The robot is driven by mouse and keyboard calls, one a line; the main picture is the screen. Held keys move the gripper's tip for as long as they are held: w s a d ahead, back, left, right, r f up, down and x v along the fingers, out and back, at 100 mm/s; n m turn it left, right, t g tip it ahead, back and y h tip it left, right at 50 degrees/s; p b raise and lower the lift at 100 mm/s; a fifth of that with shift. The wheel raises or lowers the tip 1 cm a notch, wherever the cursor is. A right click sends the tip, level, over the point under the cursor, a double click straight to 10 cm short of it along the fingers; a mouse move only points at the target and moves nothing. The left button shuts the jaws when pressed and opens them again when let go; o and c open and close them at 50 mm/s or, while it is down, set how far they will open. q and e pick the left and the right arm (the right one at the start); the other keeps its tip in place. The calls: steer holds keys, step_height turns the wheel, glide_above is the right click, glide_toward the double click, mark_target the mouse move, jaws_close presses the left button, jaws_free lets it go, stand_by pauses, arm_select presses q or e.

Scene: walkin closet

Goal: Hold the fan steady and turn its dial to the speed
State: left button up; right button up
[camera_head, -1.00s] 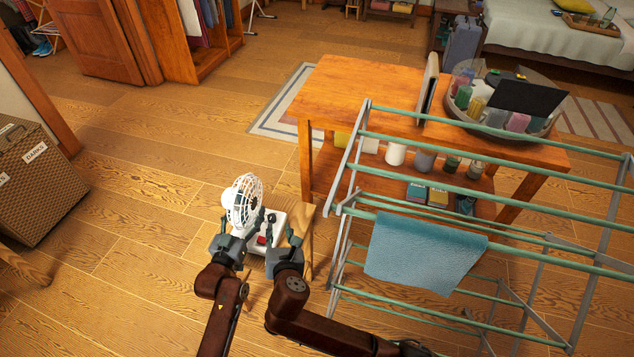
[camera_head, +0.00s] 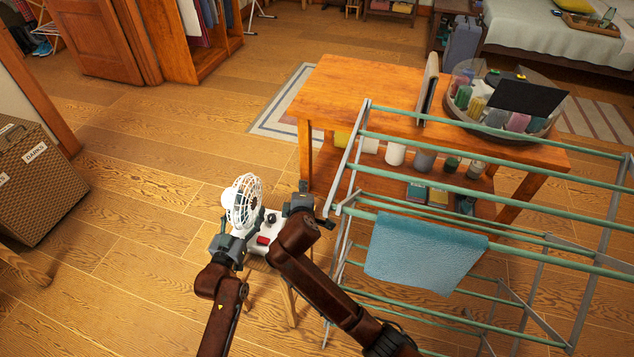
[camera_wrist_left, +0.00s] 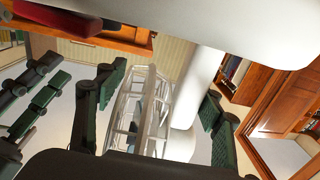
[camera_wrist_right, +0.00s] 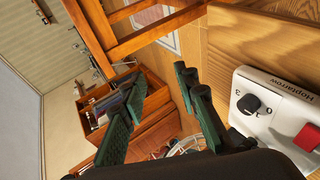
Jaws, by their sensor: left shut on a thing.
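The white fan (camera_head: 243,203) stands upright on a small wooden stool (camera_wrist_right: 245,45), with a round cage head on a white base (camera_head: 252,247). The base bears a black dial (camera_wrist_right: 248,104) with numbers around it and a red switch (camera_wrist_right: 308,136). My left gripper (camera_head: 236,236) is shut on the fan, low behind its head; in the left wrist view its fingers lie either side of the white stem (camera_wrist_left: 190,90) and cage (camera_wrist_left: 143,112). My right gripper (camera_head: 302,197) is open and empty, right of the fan and apart from the dial. Its spread fingers (camera_wrist_right: 162,88) show in the right wrist view.
A drying rack (camera_head: 350,175) with a blue towel (camera_head: 425,252) stands close on the right. Behind it is a wooden table (camera_head: 350,92) with a round basket (camera_head: 545,133). A wicker hamper (camera_head: 40,185) stands far left. Floor left of the fan is clear.

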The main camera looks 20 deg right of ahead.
steer(key=w+d+f+m+g, duration=0.1)
steer(key=w+d+m, duration=0.1)
steer(key=m, duration=0.8)
steer(key=w+d+f+m+g+y, duration=0.1)
steer(key=d+m, duration=0.3)
steer(key=m, duration=0.6)
steer(key=shift+w+d+g, duration=0.15)
steer(key=shift+w+g, duration=0.35)
steer(key=shift+w, duration=0.15)
steer(key=shift+o, duration=1.3)
steer(key=shift+s+f, duration=0.15)
steer(key=shift+f, duration=0.05)
steer(key=n+t+y, duration=0.4)
steer(key=n+y, duration=0.1)
steer(key=n, duration=0.4)
glide_toward(272, 217)
steer(key=shift+w+d+f, duration=0.15)
steer(key=shift+w+f, duration=0.25)
steer(key=shift+w, duration=0.4)
steer(key=shift+a+f, duration=0.1)
steer(key=shift+a, duration=0.2)
steer(key=shift+x, duration=3.55)
